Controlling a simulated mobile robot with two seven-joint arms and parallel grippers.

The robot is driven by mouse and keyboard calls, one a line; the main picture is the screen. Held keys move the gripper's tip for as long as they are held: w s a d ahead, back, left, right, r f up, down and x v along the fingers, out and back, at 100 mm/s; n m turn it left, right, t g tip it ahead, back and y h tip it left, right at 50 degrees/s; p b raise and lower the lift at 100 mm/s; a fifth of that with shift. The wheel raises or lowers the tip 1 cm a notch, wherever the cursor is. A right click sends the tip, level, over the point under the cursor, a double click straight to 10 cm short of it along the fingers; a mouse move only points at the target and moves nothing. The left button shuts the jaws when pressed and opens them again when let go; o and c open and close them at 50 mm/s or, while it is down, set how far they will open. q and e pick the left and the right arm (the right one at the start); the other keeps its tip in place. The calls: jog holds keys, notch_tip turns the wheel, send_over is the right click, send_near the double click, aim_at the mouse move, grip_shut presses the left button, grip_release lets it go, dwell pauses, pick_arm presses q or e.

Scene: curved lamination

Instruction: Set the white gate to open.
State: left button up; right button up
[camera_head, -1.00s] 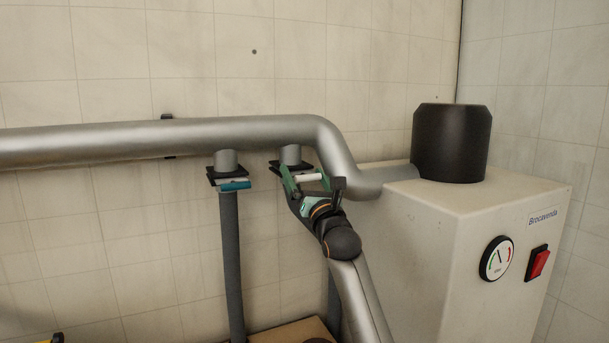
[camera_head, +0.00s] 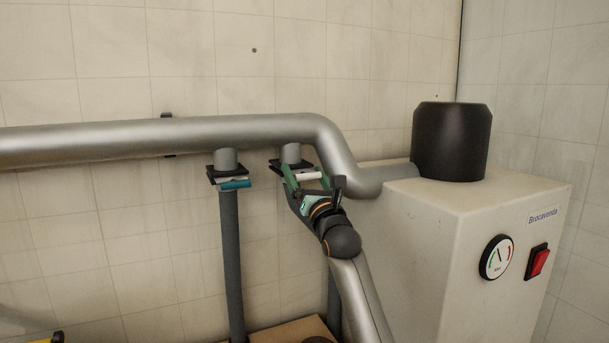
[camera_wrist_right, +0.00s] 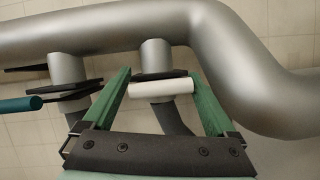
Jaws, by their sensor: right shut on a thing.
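The white gate (camera_head: 308,175) shows as a white bar-shaped handle at a black slide plate under the right-hand branch of the silver duct. It also shows in the right wrist view (camera_wrist_right: 162,88), lying crosswise between my green fingers. My right gripper (camera_head: 303,169) is shut on this handle, with one finger at each end of it. The fingers hide the handle's ends and part of the black plate. My left gripper is in neither view.
A teal-handled gate (camera_head: 235,184) sits on the neighbouring branch to the left, above a grey hose (camera_head: 232,265). The silver duct (camera_head: 120,138) runs overhead and bends down to the beige machine (camera_head: 410,245). The wall is close behind.

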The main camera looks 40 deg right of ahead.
jog(key=shift+s+a+p, duration=0.15)
jog(key=shift+s+a, duration=0.15)
jog(key=shift+s, duration=0.7)
jog(key=shift+s+a+p, duration=0.15)
jog(key=shift+s+a, duration=0.2)
jog(key=shift+s, duration=0.6)
jog(key=shift+s+a+p, duration=0.15)
jog(key=shift+s+a, duration=0.15)
jog(key=shift+s, duration=0.7)
grip_shut()
jog(key=shift+w+f, duration=0.1)
jog(key=shift+f, duration=0.05)
jog(key=o, duration=1.5)
grip_release()
jog(key=shift+o, duration=0.3)
jog(key=shift+s, duration=0.3)
jog(key=b+v, duration=0.3)
jog(key=v, duration=0.9)
jog(key=shift+s, duration=0.2)
